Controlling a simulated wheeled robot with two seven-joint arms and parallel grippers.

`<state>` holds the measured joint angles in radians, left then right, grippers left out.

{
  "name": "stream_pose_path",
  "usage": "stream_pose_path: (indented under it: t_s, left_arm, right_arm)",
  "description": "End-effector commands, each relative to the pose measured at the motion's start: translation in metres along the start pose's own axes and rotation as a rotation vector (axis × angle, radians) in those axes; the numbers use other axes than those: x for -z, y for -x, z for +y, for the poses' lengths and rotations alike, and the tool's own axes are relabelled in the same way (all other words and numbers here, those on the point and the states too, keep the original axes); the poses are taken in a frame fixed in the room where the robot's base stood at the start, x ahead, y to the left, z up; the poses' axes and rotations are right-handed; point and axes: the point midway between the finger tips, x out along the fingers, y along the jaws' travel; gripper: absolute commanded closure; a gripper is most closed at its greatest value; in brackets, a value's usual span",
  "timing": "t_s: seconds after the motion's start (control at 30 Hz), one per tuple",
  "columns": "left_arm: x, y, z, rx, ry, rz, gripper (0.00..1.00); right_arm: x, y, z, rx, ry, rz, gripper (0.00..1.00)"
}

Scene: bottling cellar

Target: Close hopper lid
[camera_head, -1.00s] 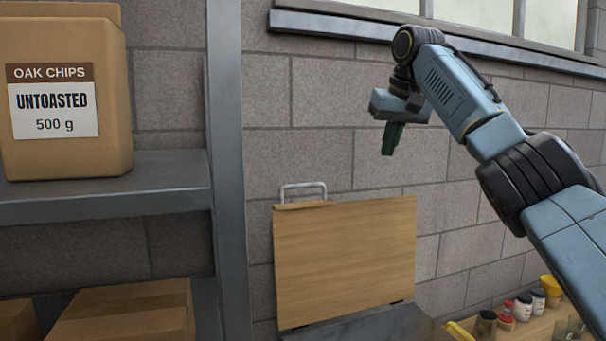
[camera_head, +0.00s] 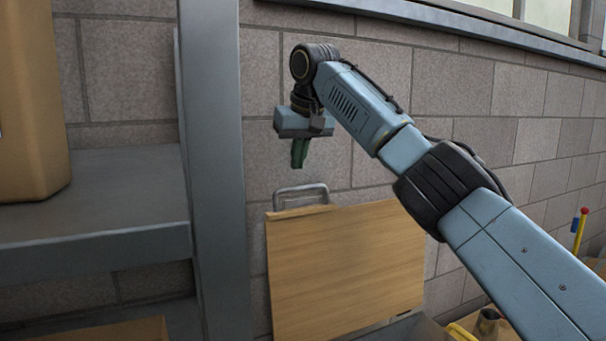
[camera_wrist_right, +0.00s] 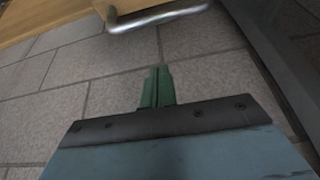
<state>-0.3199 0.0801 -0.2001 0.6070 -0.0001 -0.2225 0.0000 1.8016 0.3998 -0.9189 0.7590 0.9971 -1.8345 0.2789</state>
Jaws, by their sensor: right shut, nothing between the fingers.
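The hopper lid (camera_head: 345,268) is a wooden panel standing raised against the block wall, with a metal loop handle (camera_head: 300,192) at its top left edge. The grey hopper top (camera_head: 415,328) shows just below it, mostly cut off. My right gripper (camera_head: 299,157) has green fingers that are shut and empty. In the head view it hangs just above the handle, pointing down. In the right wrist view the fingers (camera_wrist_right: 157,88) point toward the wall, and the handle (camera_wrist_right: 155,18) is ahead of them, apart. The lid's edge (camera_wrist_right: 40,22) shows at upper left. My left gripper is not in view.
A grey metal shelf (camera_head: 95,240) with an upright post (camera_head: 213,160) stands left of the lid. A cardboard package (camera_head: 30,110) sits on it. A metal cup (camera_head: 488,322) and a yellow item stand low at right.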

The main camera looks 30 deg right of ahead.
Motion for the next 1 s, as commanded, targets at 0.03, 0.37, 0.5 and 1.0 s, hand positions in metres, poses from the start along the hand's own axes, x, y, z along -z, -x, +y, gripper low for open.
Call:
stream_pose_path:
  t_s: [0.03,0.37,0.5,1.0]
  left_arm:
    - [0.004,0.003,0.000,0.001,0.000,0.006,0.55]
    - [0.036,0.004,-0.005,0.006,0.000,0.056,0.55]
    - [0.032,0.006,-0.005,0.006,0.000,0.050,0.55]
    - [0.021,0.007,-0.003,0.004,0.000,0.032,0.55]
  right_arm:
    - [-0.001,-0.012,0.001,-0.003,-0.001,-0.004,1.00]
    - [-0.017,-0.028,0.001,-0.001,0.002,0.002,1.00]
    - [-0.026,-0.024,0.001,-0.001,-0.001,0.002,1.00]
    - [-0.038,-0.020,0.000,0.000,-0.001,0.000,1.00]
